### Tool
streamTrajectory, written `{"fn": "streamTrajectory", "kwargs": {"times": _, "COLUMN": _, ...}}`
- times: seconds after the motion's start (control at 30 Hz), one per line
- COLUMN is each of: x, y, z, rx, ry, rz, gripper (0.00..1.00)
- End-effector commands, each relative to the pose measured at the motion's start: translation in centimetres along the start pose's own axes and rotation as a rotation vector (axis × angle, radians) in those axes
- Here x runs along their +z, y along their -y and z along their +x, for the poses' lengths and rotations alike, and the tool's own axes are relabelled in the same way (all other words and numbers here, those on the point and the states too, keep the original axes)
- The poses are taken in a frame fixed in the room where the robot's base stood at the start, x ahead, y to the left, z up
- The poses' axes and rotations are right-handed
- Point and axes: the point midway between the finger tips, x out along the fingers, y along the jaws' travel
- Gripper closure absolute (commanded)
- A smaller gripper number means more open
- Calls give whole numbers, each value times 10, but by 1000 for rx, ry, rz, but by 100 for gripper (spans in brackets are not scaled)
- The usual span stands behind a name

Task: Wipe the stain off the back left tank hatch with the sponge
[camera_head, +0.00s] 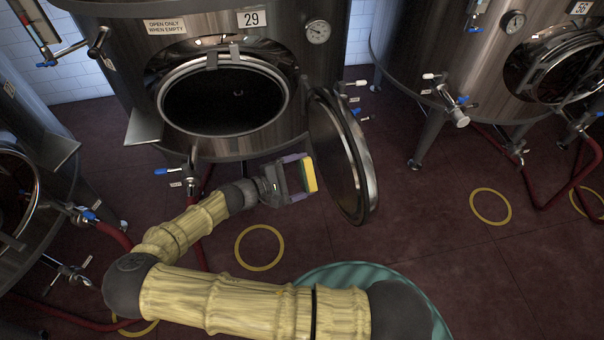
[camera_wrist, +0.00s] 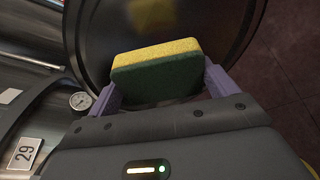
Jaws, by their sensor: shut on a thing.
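My gripper (camera_head: 297,178) has purple fingers and is shut on a yellow and green sponge (camera_head: 310,174). The sponge also shows between the fingers in the wrist view (camera_wrist: 157,70). The round metal hatch (camera_head: 345,160) of the tank marked 29 stands swung open to the right. The sponge is just left of the hatch, facing its inner side; I cannot tell whether they touch. In the wrist view, a dull yellow-brown stain (camera_wrist: 152,13) shows on the hatch's dark inner face, beyond the sponge. The edge-on hatch face hides the stain in the head view.
Tank 29 (camera_head: 222,142) has an open round mouth (camera_head: 225,102) above my gripper. Small blue-handled valves (camera_head: 172,171) jut out below it. Another tank (camera_head: 450,60) stands at right, and one at the left edge. Red hoses lie on the floor, which is otherwise mostly clear at right.

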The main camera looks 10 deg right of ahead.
Motion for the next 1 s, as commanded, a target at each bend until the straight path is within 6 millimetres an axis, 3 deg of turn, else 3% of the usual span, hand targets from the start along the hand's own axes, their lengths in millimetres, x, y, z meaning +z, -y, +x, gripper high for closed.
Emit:
{"fn": "streamTrajectory", "kwargs": {"times": 0.6, "x": 15, "y": -1, "z": 53, "rx": -6, "ry": 11, "rz": 2, "gripper": 36}}
{"fn": "streamTrajectory", "kwargs": {"times": 1.0, "x": 16, "y": -1, "z": 61, "rx": -5, "ry": 7, "rz": 2, "gripper": 36}}
